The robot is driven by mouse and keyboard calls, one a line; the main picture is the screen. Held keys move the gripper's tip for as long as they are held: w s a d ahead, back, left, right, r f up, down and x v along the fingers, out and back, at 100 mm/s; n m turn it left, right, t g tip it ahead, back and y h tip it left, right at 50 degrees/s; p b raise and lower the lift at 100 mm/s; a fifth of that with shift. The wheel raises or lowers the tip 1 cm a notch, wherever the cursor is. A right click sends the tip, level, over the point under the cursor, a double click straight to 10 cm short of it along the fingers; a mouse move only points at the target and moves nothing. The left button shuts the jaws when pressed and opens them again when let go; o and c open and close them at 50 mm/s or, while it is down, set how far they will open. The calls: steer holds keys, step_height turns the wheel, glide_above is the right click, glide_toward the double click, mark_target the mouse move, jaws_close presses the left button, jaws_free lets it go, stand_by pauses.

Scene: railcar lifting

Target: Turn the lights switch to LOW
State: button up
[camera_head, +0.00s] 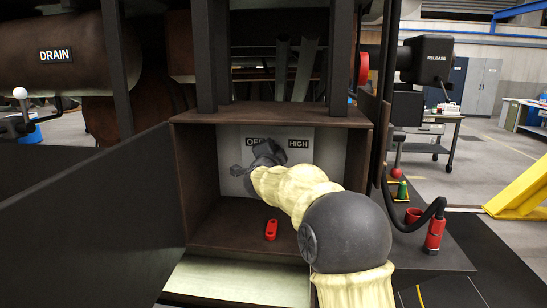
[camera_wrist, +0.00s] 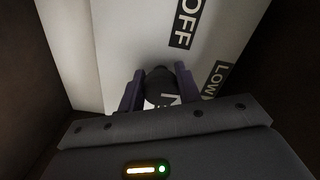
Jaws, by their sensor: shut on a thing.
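The lights switch is a dark round knob (camera_wrist: 158,80) on a pale panel (camera_head: 307,166) inside an open brown box. In the wrist view, my gripper (camera_wrist: 157,76) has its two purple fingers on either side of the knob and is shut on it. The OFF label (camera_wrist: 186,22) and the LOW label (camera_wrist: 216,79) show beside the knob there. In the head view, my gripper (camera_head: 265,154) reaches the panel and hides the knob, the LOW label and part of OFF. The HIGH label (camera_head: 299,144) is visible. The knob's pointer direction is unclear.
The box (camera_head: 200,205) has walls close around my arm, and its door (camera_head: 95,215) stands open at left. A red tag-like piece (camera_head: 271,229) lies on the box floor.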

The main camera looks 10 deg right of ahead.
steer(key=shift+f, duration=0.1)
stand_by(0.3)
steer(key=o, duration=1)
steer(key=shift+c, duration=0.2)
steer(key=b+v, duration=0.2)
steer(key=v, duration=1.5)
steer(key=shift+s+b, duration=0.2)
steer(key=shift+b, duration=0.2)
steer(key=shift+a, duration=0.1)
